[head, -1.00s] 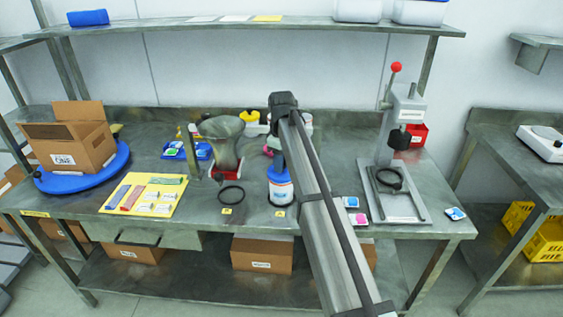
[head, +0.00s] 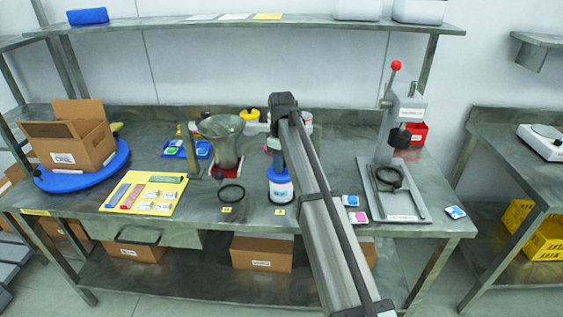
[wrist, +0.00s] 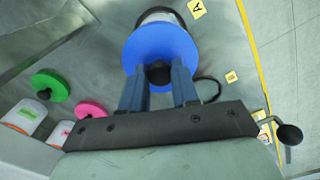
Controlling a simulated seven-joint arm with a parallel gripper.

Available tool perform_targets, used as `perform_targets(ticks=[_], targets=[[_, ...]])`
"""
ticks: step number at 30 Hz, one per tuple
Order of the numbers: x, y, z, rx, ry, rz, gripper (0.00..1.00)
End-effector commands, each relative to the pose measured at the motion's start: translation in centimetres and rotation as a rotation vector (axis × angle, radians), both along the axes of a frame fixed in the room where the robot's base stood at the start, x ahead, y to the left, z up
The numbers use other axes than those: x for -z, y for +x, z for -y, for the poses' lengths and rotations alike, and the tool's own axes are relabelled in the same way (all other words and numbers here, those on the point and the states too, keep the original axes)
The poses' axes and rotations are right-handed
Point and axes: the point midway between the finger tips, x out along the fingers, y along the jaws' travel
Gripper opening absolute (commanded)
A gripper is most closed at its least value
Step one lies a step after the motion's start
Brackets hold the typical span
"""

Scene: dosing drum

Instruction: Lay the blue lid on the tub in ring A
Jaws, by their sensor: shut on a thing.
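The blue lid (wrist: 158,45) fills the top middle of the wrist view. My gripper (wrist: 158,76) is shut on the lid's dark knob. The white tub (wrist: 159,16) shows just past the lid's far edge, beside a yellow tag marked A (wrist: 197,9). In the head view the tub (head: 281,192) stands upright on the bench, with the blue lid (head: 279,174) at its top. I cannot tell whether the lid touches the rim or hangs just above it. My arm covers part of the tub and hides the fingers in the head view.
An empty black ring (head: 232,194) lies left of the tub. A hopper (head: 221,135) stands behind that ring, and a lever press (head: 397,190) stands at the right. Green (wrist: 50,85) and pink (wrist: 90,110) lids show in the wrist view. A yellow mat (head: 165,207) lies at the left.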

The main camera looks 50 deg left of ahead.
Motion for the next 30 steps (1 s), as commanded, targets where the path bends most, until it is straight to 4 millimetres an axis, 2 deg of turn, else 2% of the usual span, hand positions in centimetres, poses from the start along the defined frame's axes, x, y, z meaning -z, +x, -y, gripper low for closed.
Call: perform_targets(ticks=[4,5,12,14,19,30], targets=[[0.00,0.00,0.00,0.000,0.000,0.000,0.01],[0.00,0.00,0.00,0.000,0.000,0.000,0.32],[0.00,-0.01,0.00,0.000,0.000,0.000,0.55],[-0.01,0.00,0.00,0.000,0.000,0.000,0.59],[0.00,0.00,0.00,0.000,0.000,0.000,0.60],[0.00,0.00,0.00,0.000,0.000,0.000,0.96]])
